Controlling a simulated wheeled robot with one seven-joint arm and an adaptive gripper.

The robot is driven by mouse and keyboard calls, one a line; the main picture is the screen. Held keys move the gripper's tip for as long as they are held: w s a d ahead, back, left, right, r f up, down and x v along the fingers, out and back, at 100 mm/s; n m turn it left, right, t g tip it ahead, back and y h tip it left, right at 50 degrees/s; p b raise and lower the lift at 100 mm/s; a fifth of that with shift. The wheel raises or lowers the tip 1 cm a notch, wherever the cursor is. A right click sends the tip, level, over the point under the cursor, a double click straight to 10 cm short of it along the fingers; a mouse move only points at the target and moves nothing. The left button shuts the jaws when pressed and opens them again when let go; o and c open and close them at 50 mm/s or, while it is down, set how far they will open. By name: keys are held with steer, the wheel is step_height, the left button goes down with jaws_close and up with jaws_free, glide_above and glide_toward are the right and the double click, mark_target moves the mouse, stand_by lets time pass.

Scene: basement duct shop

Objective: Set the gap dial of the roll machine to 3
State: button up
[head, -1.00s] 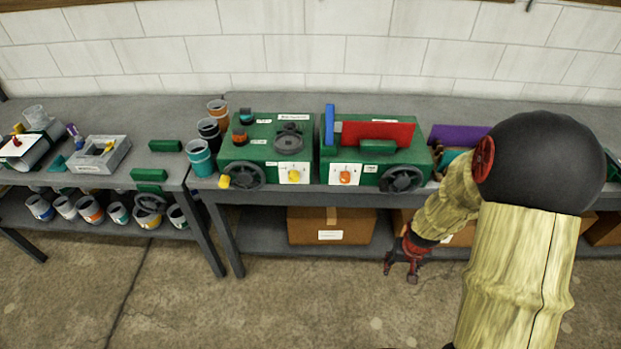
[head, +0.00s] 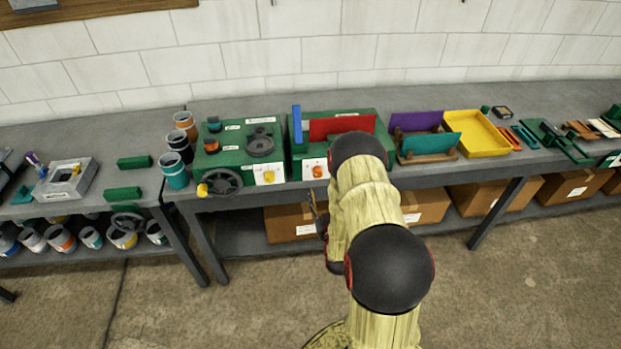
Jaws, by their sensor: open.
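Two green machines stand side by side on the grey bench. The left machine (head: 238,135) has a dark handwheel (head: 220,183) low on its front, a round dark part on top, and a yellow knob (head: 268,177) on a white plate. The right machine (head: 300,166) has a blue upright piece, a red panel (head: 342,126) and an orange-red knob (head: 317,171) on a white plate. The labels and dial numbers are too small to read. My gripper (head: 319,213) is open, below the right machine's knob and apart from it, partly hidden behind my arm, which also covers that machine's right side.
Several cups (head: 174,171) stand left of the machines. A yellow tray (head: 477,134) and purple and teal panels (head: 430,146) stand to the right. Cardboard boxes (head: 291,223) fill the lower shelf. The floor in front is clear.

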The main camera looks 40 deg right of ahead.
mark_target(318, 176)
steer(key=shift+r+x, duration=0.2)
steer(key=shift+x, duration=1.1)
steer(key=shift+r+x, duration=0.15)
steer(key=shift+x, duration=1.15)
steer(key=shift+r+x, duration=0.2)
steer(key=shift+x, duration=1.1)
steer(key=shift+c, duration=1.2)
steer(key=c, duration=0.9)
